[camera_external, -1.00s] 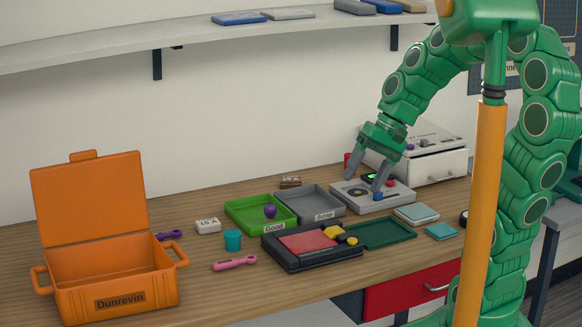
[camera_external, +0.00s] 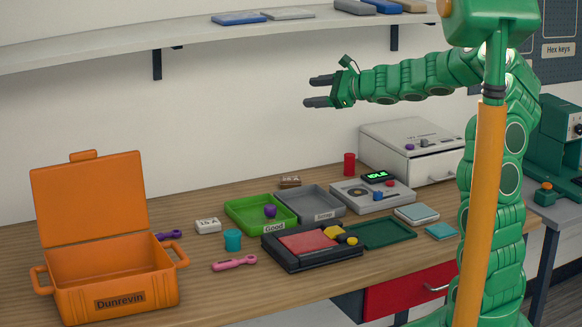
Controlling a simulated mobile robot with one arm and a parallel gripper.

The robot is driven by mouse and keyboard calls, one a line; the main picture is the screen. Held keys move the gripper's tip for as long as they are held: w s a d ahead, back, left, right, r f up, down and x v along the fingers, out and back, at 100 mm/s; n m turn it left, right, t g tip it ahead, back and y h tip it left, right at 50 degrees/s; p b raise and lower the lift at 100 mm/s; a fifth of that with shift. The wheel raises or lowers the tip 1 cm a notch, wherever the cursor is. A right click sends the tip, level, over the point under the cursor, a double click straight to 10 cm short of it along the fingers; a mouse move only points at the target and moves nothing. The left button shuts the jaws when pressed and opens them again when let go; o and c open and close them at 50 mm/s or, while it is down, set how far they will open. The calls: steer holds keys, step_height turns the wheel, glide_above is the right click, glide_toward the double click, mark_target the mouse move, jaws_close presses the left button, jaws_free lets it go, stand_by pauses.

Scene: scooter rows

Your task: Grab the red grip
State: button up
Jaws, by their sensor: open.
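The likely red grip is a small upright red cylinder (camera_external: 349,164) on the workbench (camera_external: 200,277), near the wall and just left of the white drawer unit. It stands behind the grey device and shows nearly whole. My gripper (camera_external: 318,91) is high above the bench, up and to the left of the red cylinder and well apart from it. Its two grey fingers point left, open, with nothing between them.
A grey device (camera_external: 343,192) with a lit screen stands in front of the red cylinder. The white drawer unit (camera_external: 405,152) is close on its right. Green (camera_external: 245,213) and grey (camera_external: 330,203) trays and an orange case (camera_external: 110,280) lie further left. A shelf (camera_external: 110,50) runs above.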

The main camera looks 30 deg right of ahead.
steer(key=w+d+f+m+t+h, duration=0.1)
steer(key=w+d+f+m+h, duration=0.1)
steer(key=w+d+f+m, duration=0.3)
steer(key=w+d+f+m+t+h, duration=0.1)
steer(key=d+f+m+h, duration=0.15)
steer(key=d, duration=0.45)
steer(key=m+g+h, duration=0.1)
steer(key=m+h, duration=0.1)
steer(key=m, duration=0.3)
glide_toward(348, 156)
steer(key=w+r, duration=0.3)
steer(key=r, duration=0.2)
steer(key=shift+w+a+f, duration=0.1)
steer(key=shift+w+f, duration=0.05)
steer(key=shift+f, duration=1.45)
steer(key=shift+w+a+f, duration=0.1)
steer(key=shift+a+f, duration=0.05)
steer(key=shift+f, duration=1.45)
steer(key=shift+x, duration=1.75)
steer(key=shift+w+a+f, duration=0.1)
steer(key=shift+w+f, duration=0.15)
steer(key=shift+w, duration=0.35)
steer(key=c, duration=1.1)
